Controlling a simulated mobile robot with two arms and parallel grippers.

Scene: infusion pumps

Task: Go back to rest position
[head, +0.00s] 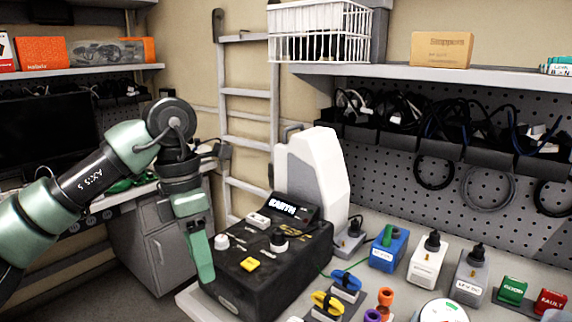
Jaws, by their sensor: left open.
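My left arm comes in from the left, and its green gripper (203,272) points down at the left side of a black tester box (265,262). The gripper is open and I see nothing held in it. It overlaps the box's left edge in the picture; I cannot tell whether it touches. The box has knobs, a yellow button and an "EARTH" label on its raised panel. A white and grey device (318,175) stands upright behind it. My right gripper is not in view.
The bench (385,283) carries a blue block (389,250), a white block (427,260), a grey block (470,276), and green (512,291) and red (549,302) buttons. A shelf (400,71) overhangs the right side. A ladder (249,143) leans behind. Floor shows at lower left.

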